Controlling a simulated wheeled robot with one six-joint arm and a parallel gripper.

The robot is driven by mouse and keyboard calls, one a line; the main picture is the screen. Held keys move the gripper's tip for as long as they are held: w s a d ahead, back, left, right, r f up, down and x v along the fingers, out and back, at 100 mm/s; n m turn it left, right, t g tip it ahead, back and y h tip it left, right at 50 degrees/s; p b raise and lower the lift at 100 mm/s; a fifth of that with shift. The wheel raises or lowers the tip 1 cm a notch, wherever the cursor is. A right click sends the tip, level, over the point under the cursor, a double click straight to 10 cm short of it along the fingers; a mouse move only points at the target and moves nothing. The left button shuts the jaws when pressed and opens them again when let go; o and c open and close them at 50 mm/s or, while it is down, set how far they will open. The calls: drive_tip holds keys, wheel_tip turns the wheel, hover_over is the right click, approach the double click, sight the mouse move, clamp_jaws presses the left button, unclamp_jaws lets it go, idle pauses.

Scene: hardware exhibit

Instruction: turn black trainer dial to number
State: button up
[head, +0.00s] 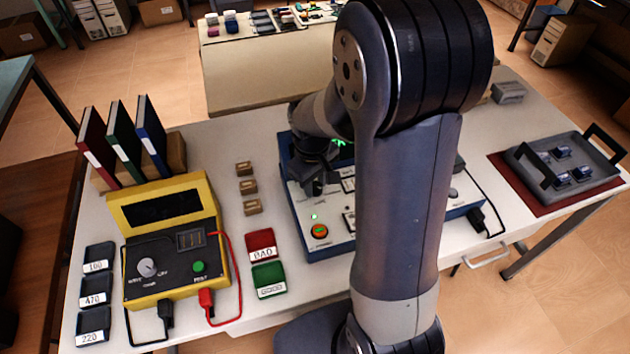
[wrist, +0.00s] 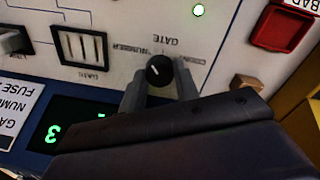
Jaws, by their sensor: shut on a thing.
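The trainer (head: 325,240) is a blue case with a pale panel at the middle of the table, partly hidden behind my arm. In the wrist view its panel (wrist: 225,65) appears upside down. The black dial (wrist: 158,69) sits under the upside-down word GATE, with a small white mark on its face. A label reading NUMBER is at its left in this view; another label at its right is hard to read. My gripper (wrist: 158,88) is shut on the dial, one finger at each side. In the head view my gripper (head: 314,182) covers the dial.
A green display (wrist: 72,122) shows a 3 and a partly hidden character. A yellow tester (head: 165,240), red and green trays (head: 262,246), and small wooden blocks (head: 249,187) stand left of the trainer.

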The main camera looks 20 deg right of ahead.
sight(314, 188)
drive_tip(key=shift+n, duration=0.6)
drive_tip(key=o, duration=1)
drive_tip(key=shift+c, duration=0.2)
wheel_tip(314, 188, up, 11)
drive_tip(key=shift+s+a, duration=0.2)
drive_tip(key=shift+a, duration=0.05)
drive_tip(key=shift+f, duration=0.15)
